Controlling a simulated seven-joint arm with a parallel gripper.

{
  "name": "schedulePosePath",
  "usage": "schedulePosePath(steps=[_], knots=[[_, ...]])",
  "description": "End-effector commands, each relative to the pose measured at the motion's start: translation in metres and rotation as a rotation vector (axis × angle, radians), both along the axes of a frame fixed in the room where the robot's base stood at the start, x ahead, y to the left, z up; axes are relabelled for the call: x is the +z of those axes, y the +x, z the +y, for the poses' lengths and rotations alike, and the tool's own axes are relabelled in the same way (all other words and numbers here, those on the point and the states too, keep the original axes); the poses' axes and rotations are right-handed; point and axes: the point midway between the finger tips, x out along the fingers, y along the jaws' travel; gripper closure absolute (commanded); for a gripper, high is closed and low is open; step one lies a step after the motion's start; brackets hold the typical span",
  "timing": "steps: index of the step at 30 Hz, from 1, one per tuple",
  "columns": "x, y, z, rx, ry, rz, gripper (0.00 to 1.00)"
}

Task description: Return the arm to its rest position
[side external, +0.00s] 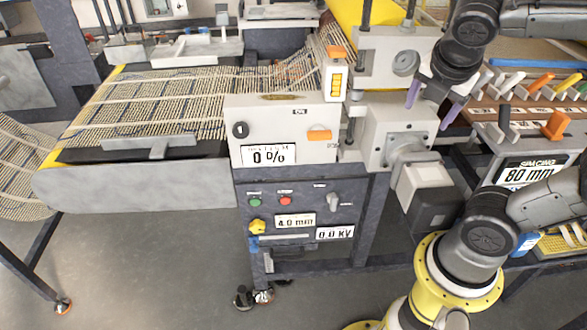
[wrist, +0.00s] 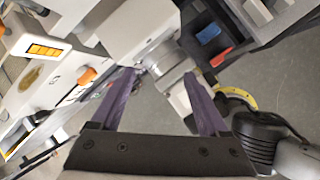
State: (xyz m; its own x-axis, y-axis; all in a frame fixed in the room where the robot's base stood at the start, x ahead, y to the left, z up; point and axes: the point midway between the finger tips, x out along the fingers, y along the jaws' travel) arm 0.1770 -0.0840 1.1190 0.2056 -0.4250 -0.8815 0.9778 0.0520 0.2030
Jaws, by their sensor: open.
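My gripper (side external: 428,116) has two purple fingers spread apart, with nothing between them. It hangs at the right of the machine, in front of the grey-white motor housing (side external: 398,135). In the wrist view the two fingers of my gripper (wrist: 161,74) point up at the housing's cylindrical part (wrist: 160,58). Whether the fingers touch the housing cannot be told. My arm comes in from the upper right in the side external view, and its yellow-ringed base is at the lower right.
The control box (side external: 282,130) reads 0 % and carries an orange lever (side external: 319,135). Woven mesh (side external: 165,100) lies on the conveyor at left. A rack of coloured handles (side external: 545,95) stands at right above an 80 mm sign (side external: 530,172). Grey floor (side external: 160,265) is open in front.

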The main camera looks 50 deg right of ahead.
Motion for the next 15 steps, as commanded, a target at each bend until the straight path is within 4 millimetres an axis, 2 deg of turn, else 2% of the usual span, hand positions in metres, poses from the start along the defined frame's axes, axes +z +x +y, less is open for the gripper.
schedulePosePath(steps=[1,6,12,15], knots=[[-0.003,-0.009,0.007,-0.122,0.087,-0.095,0.22],[-0.015,-0.023,0.037,-0.535,0.389,-0.346,0.22],[-0.027,-0.022,0.071,-0.994,0.707,-0.486,0.22],[-0.03,-0.018,0.08,-1.181,0.806,-0.512,0.22]])
